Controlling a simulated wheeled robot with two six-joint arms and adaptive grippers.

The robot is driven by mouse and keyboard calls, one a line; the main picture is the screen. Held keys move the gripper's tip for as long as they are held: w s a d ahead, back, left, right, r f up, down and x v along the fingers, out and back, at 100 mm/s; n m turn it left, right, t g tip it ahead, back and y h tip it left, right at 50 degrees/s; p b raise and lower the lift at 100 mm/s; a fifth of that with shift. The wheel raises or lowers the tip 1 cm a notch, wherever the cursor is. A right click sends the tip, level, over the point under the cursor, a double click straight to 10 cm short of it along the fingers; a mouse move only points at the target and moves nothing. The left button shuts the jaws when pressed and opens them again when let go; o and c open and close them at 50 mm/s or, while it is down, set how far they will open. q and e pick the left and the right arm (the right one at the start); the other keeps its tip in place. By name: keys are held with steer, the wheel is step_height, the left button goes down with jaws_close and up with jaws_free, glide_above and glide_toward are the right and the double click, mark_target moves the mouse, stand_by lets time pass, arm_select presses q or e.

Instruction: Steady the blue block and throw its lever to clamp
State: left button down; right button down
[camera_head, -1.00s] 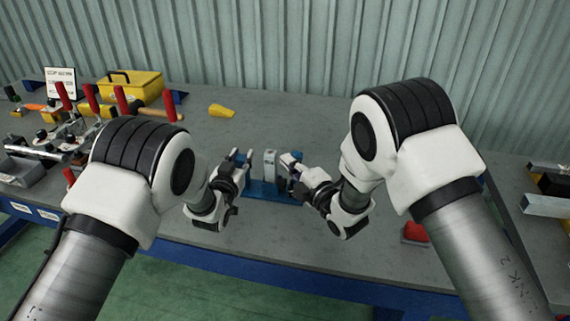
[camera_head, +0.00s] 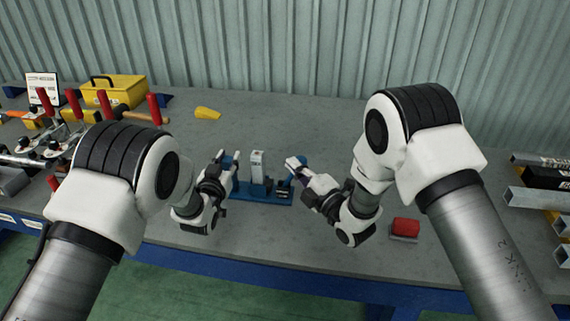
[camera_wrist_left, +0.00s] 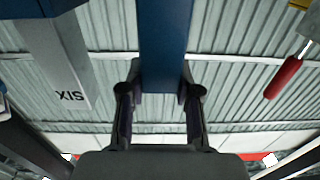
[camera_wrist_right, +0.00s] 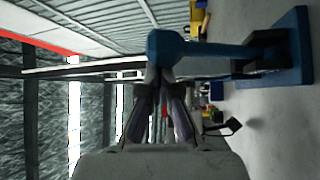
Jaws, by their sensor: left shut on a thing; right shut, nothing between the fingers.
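The blue block fixture has a flat blue base (camera_head: 262,195) on the grey bench, with a pale grey upright post (camera_head: 258,167) in its middle. The post also shows in the left wrist view, marked "SIX" (camera_wrist_left: 62,55). My left gripper (camera_head: 230,160) is shut on the fixture's blue upright (camera_wrist_left: 163,45), left of the post. My right gripper (camera_head: 294,163) is shut and empty on the right. In the right wrist view its closed tips (camera_wrist_right: 160,75) are at the rounded end of the blue lever (camera_wrist_right: 205,50); whether they touch is unclear.
Metal square tubes (camera_head: 540,200) lie at the right edge. A yellow toolbox (camera_head: 113,92), a yellow wedge (camera_head: 207,113) and red-handled clamps (camera_head: 75,105) stand at the back left. The bench behind the fixture is clear.

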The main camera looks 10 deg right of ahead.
steer(key=s+d+f, duration=0.1)
steer(key=d+f, duration=0.2)
steer(key=d, duration=0.2)
step_height(320, 180, up, 3)
steer(key=s+a, duration=0.2)
steer(key=a, duration=0.1)
steer(key=s+f, duration=0.2)
steer(key=s+d+f, duration=0.1)
steer(key=s+f, duration=0.3)
steer(key=s, duration=0.1)
steer(key=shift+d+f, duration=0.2)
steer(key=shift+d, duration=0.1)
